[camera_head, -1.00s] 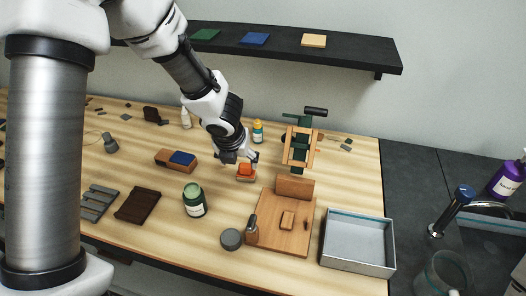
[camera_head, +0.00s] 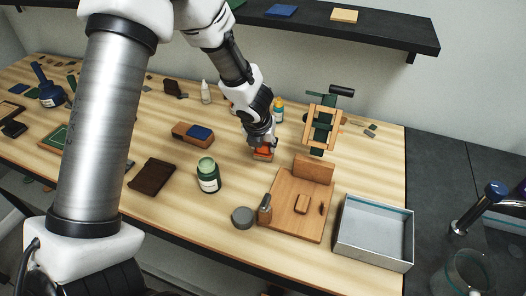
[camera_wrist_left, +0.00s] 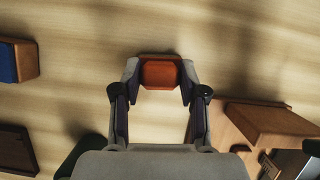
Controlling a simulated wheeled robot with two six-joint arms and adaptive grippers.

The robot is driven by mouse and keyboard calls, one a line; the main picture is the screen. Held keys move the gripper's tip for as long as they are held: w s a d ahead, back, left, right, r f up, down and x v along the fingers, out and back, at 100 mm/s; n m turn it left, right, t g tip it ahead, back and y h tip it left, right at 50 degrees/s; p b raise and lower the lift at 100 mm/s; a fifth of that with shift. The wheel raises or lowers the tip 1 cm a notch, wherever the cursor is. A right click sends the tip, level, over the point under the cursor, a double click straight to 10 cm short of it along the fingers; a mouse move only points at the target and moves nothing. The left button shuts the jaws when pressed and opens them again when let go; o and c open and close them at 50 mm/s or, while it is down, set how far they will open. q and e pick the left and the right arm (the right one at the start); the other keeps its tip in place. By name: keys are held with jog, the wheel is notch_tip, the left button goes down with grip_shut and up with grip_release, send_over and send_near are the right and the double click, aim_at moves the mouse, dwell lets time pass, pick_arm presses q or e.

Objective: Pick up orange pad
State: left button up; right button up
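The orange pad (camera_head: 263,151) is a small block on the wooden table, right of the green jar. In the left wrist view, the orange pad (camera_wrist_left: 160,73) lies between the fingertips of my left gripper (camera_wrist_left: 160,80). One finger is close along each side of it. I cannot tell whether they press on it. In the head view, my left gripper (camera_head: 262,143) points down over the pad and hides part of it. My right gripper is not in view.
A green jar (camera_head: 208,176), a wooden block with a blue pad (camera_head: 200,132) and a wooden fixture board (camera_head: 285,217) stand around it. A small press (camera_head: 322,125) stands behind right. A grey tray (camera_head: 375,262) is at the front right. A black shelf (camera_head: 390,30) hangs above.

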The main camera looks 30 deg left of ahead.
pick_arm(q)
jog(key=shift+c, duration=1.4)
notch_tip(320, 180, up, 10)
jog(key=p, duration=0.6)
jog(key=shift+p, duration=0.3)
jog(key=shift+w+f, duration=0.15)
jog(key=shift+w, duration=0.05)
jog(key=o, duration=0.5)
jog(key=c, duration=0.4)
